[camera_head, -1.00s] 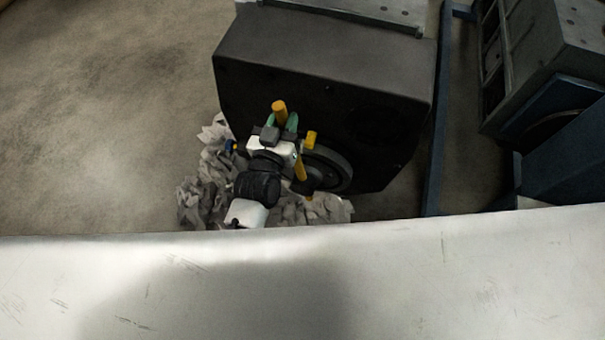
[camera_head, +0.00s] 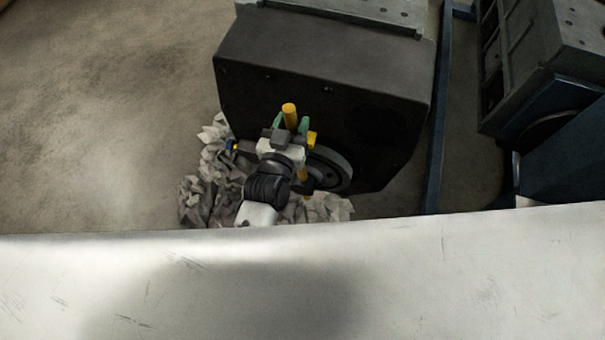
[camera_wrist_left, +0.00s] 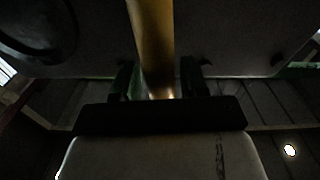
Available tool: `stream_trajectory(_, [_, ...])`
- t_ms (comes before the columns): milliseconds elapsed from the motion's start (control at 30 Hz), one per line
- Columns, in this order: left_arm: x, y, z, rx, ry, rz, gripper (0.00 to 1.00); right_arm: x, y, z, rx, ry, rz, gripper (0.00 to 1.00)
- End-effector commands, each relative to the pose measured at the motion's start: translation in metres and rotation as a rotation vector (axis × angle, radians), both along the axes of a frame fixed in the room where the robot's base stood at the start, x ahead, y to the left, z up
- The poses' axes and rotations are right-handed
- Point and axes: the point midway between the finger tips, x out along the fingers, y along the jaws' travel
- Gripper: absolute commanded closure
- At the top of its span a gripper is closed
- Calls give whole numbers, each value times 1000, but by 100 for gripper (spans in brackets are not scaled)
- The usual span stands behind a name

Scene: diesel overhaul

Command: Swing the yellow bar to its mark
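The yellow bar (camera_head: 289,112) stands up in front of the dark engine housing, tilted a little to the left at its top. Its lower part (camera_head: 303,174) shows beside the round dark wheel. My left gripper (camera_head: 291,124) has its green fingers on either side of the bar and appears shut on it. In the left wrist view, the bar (camera_wrist_left: 153,40) runs between the two fingers (camera_wrist_left: 157,82); contact is too dark to see clearly. A small yellow block (camera_head: 312,138) is just right of the gripper. I cannot tell whether it is the mark. My right gripper is not in view.
The dark housing (camera_head: 300,85) rises behind the gripper, with the wheel (camera_head: 333,170) at its lower front. Crumpled grey rags (camera_head: 200,195) lie below. A small blue and yellow piece (camera_head: 232,145) is at the left. A pale surface (camera_head: 300,285) fills the foreground.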

Motion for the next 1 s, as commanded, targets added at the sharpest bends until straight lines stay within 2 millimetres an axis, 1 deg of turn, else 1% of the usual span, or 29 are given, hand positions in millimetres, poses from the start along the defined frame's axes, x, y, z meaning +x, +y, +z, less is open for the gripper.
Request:
stream_trajectory(33, [0,0,0,-1,0,0,48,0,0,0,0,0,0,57])
stream_trajectory(67, [0,0,0,-1,-1,0,46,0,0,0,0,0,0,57])
stream_trajectory(467, [0,1,1,-3,-1,1,46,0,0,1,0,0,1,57])
stream_trajectory(567, [-8,4,3,-1,1,1,46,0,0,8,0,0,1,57])
stream_trajectory(800, [-43,16,4,-1,3,0,46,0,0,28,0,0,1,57])
stream_trajectory(900, [-55,21,3,-2,2,0,46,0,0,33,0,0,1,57])
stream_trajectory(1000, [-63,24,2,-2,1,0,46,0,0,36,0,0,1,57])
